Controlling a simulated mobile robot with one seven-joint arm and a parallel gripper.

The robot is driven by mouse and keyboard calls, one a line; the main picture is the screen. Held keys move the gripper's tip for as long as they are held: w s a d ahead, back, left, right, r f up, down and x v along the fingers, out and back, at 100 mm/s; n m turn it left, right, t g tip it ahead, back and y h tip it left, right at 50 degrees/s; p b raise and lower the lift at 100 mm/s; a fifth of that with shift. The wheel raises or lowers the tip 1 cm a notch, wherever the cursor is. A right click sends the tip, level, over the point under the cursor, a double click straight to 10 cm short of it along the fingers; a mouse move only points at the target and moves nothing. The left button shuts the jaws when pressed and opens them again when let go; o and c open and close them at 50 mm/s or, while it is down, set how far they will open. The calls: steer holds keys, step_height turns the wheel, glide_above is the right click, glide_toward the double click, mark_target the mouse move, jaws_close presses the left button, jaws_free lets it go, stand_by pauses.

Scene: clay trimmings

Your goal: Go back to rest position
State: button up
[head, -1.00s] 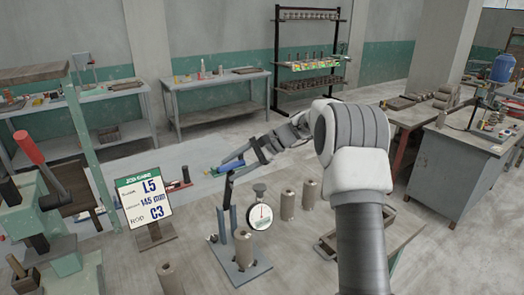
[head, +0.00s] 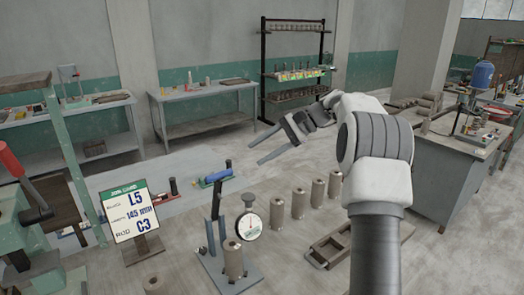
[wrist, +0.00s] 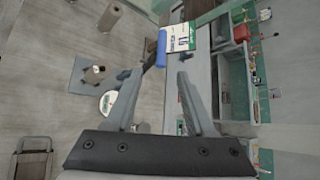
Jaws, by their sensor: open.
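My gripper (head: 254,155) is raised above the work table, with its two fingers spread and pointing left. In the wrist view my gripper (wrist: 160,73) shows nothing between its fingers. A blue handle (wrist: 161,48) also shows in the wrist view, beyond the fingertips. My arm bends up at the right side of the head view.
The table holds a dial gauge stand (head: 249,224) with a clay cylinder (head: 233,258) on its base, several standing cylinders (head: 299,204), a wooden tray (head: 312,256) and a sign (head: 130,213). A grey bench (head: 203,95) and a dark rack (head: 292,22) stand behind.

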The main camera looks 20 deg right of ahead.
steer(key=s+a+r+n+h, duration=0.25)
steer(key=s+a, duration=0.25)
steer(key=s, duration=0.4)
steer(key=s+a+r+n+h, duration=0.2)
steer(key=s+a+h, duration=0.2)
steer(key=s, duration=0.4)
steer(key=s+f+n+t+h, duration=0.1)
steer(key=s+f+n+h, duration=0.1)
steer(key=s, duration=0.7)
steer(key=s+d+f+n+t+h, duration=0.1)
steer(key=s+f+n, duration=0.3)
steer(key=s, duration=0.6)
steer(key=shift+s+n+t+h, duration=0.2)
steer(key=shift+n+t+h, duration=0.2)
steer(key=shift+h, duration=0.25)
